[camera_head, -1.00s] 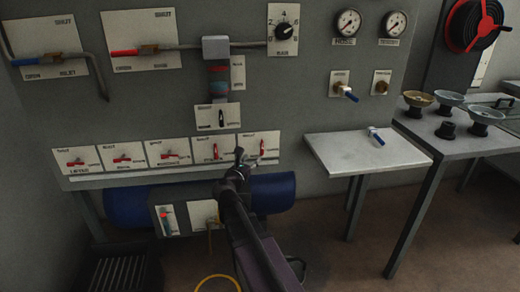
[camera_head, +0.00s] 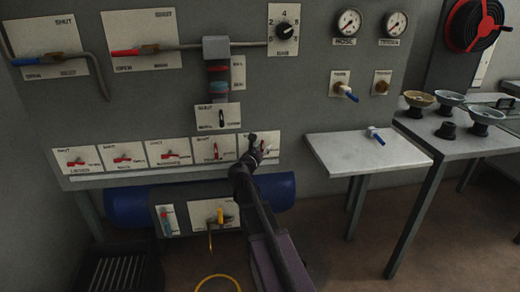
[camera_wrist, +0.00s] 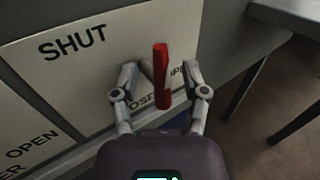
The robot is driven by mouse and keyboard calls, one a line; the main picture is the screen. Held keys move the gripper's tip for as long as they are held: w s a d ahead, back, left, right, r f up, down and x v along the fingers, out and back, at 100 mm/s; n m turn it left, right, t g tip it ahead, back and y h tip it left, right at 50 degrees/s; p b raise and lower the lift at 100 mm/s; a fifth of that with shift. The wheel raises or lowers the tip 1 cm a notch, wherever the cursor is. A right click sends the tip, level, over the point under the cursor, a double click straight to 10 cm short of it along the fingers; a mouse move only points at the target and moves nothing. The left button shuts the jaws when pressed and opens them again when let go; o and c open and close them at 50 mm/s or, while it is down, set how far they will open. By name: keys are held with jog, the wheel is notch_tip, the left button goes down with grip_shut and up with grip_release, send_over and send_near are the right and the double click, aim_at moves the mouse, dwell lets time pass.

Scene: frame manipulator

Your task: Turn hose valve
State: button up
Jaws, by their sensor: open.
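The hose valve has a red lever handle (camera_wrist: 161,75) that stands upright in the wrist view. Its white plate (camera_wrist: 85,60) reads SHUT at upper left, and a partly hidden label below ends in "OSE". My gripper (camera_wrist: 160,82) is open, with one finger on each side of the handle; I cannot tell whether either finger touches it. In the head view my gripper (camera_head: 259,148) is over the rightmost valve of the lower row and hides most of it.
Several more red-handled valves, such as one at the far left (camera_head: 76,161), share the row. A blue tank (camera_head: 130,205) lies below. A small white table (camera_head: 350,155) with a blue-handled valve (camera_head: 376,136) stands to the right. Gauges (camera_head: 348,22) are above.

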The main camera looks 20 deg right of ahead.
grip_shut()
jog(key=shift+a, duration=0.2)
jog(key=shift+d, duration=0.1)
